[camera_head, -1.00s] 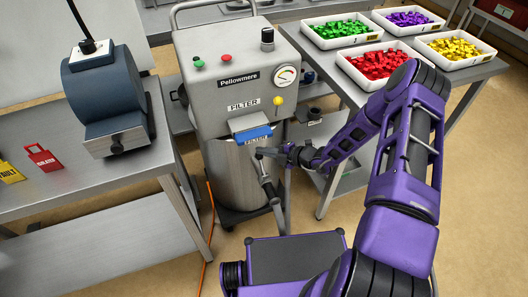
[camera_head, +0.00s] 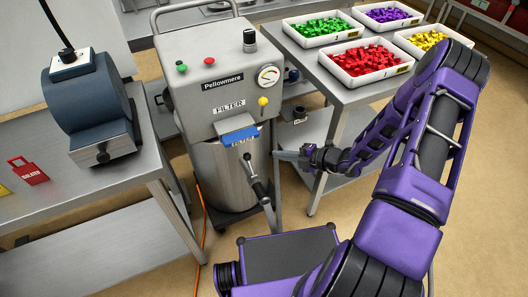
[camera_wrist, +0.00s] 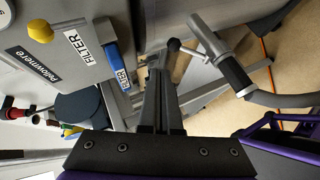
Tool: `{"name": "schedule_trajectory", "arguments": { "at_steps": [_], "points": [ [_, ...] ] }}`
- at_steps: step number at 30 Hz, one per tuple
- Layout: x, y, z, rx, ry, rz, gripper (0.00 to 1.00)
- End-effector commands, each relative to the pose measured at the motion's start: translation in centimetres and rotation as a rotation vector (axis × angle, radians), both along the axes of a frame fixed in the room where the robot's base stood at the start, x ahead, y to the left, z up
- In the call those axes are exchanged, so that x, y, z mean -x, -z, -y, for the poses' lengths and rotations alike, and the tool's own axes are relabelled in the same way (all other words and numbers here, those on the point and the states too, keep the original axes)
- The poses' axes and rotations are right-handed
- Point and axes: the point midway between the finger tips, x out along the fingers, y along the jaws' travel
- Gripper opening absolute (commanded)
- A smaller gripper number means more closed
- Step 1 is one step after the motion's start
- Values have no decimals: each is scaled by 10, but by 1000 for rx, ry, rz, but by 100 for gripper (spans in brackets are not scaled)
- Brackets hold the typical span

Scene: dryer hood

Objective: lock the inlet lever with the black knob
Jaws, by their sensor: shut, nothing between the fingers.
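The inlet lever (camera_head: 253,169) stands in front of the steel drum in the head view, a short rod topped by a small black knob (camera_head: 247,157). It leans at the upper end of a grey pipe. In the wrist view the black knob (camera_wrist: 174,44) shows just past my fingertips, its rod meeting the grey pipe (camera_wrist: 211,39). My gripper (camera_head: 274,154) is to the right of the knob in the head view, fingers together and empty. It also shows in the wrist view (camera_wrist: 160,70). Contact with the lever is not visible.
The Pellowmere machine (camera_head: 205,70) has a blue filter handle (camera_head: 240,135) and a yellow knob (camera_head: 263,101) above the lever. A black-sleeved hose (camera_wrist: 280,100) runs right of the pipe. A bench (camera_head: 60,205) stands left; a table with trays (camera_head: 355,95) stands right.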

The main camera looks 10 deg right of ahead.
Motion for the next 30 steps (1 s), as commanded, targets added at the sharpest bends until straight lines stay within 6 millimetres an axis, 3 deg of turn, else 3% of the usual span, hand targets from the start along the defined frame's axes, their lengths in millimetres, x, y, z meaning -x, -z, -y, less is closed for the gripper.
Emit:
{"name": "schedule_trajectory", "arguments": {
  "at_steps": [4,10,30],
  "points": [
    [16,-12,23,1,3,0,0],
    [28,-20,38,0,0,0,0],
    [30,-20,40,11,-8,3,0]
  ]
}}
